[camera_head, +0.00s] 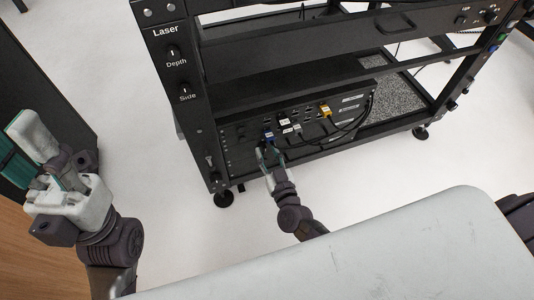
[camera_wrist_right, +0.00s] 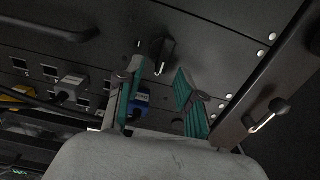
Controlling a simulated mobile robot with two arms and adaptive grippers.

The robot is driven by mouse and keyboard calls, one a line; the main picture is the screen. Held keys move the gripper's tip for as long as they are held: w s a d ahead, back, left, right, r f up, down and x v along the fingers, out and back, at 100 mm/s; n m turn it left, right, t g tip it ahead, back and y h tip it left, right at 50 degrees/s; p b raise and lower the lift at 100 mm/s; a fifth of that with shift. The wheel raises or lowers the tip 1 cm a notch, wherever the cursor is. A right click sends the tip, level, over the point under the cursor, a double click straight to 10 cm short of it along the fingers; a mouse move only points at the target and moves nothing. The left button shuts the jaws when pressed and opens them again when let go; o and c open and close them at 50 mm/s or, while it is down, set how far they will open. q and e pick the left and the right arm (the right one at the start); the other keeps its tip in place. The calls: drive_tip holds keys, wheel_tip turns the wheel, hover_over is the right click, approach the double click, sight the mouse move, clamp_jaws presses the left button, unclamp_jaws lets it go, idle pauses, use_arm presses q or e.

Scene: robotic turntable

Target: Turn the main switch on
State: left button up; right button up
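A black rotary switch (camera_wrist_right: 162,52) with a light pointer mark sits on the dark panel in the right wrist view. No label for it is readable. My right gripper (camera_wrist_right: 160,72) is open and empty, with its green-padded fingertips on either side of and just below the knob in the picture. I cannot tell whether they touch it. In the head view, my right gripper (camera_head: 268,157) is at the lower front of the rack and hides the knob. My left gripper (camera_head: 24,148) is at the far left, away from the rack; its finger gap is unclear.
The black rack (camera_head: 190,125) stands on a pale floor. Blue (camera_wrist_right: 141,98) and yellow (camera_head: 325,110) plugs and black cables are beside the right gripper. A small lever (camera_wrist_right: 268,116) is on the rack post. A grey surface (camera_head: 350,245) fills the lower foreground.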

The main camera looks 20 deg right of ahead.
drive_tip(key=shift+w, duration=0.4)
clamp_jaws()
